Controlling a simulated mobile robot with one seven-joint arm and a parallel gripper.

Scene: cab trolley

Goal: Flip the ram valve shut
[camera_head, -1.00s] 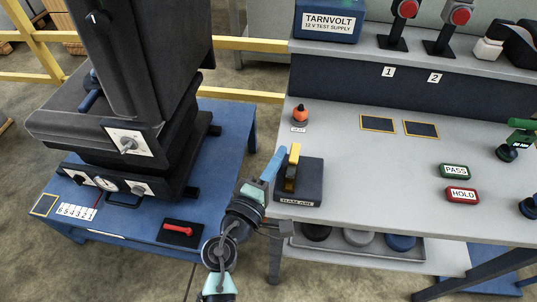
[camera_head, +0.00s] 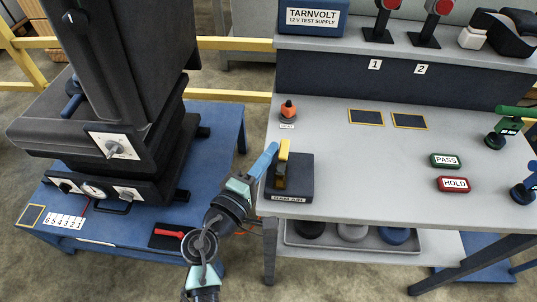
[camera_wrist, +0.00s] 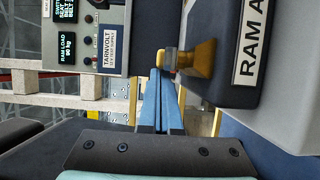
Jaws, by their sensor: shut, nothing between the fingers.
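The ram valve is a yellow lever (camera_head: 284,151) on a brass body (camera_head: 279,177), mounted on a dark block (camera_head: 299,185) at the bench's front left corner. The lever sticks up from the block. My gripper (camera_head: 272,148) is shut and empty, its blue fingers just left of the lever. In the wrist view the shut fingertips (camera_wrist: 158,72) lie close beside the lever's yellow end (camera_wrist: 167,59). I cannot tell whether they touch. The block's label (camera_wrist: 254,45) shows there, partly cut off.
A blue trolley (camera_head: 222,130) with a black seat (camera_head: 110,60) stands left of the grey bench (camera_head: 350,150). An orange knob (camera_head: 288,107) sits behind the valve block. PASS (camera_head: 446,160) and HOLD (camera_head: 453,184) blocks lie to the right. The bench middle is clear.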

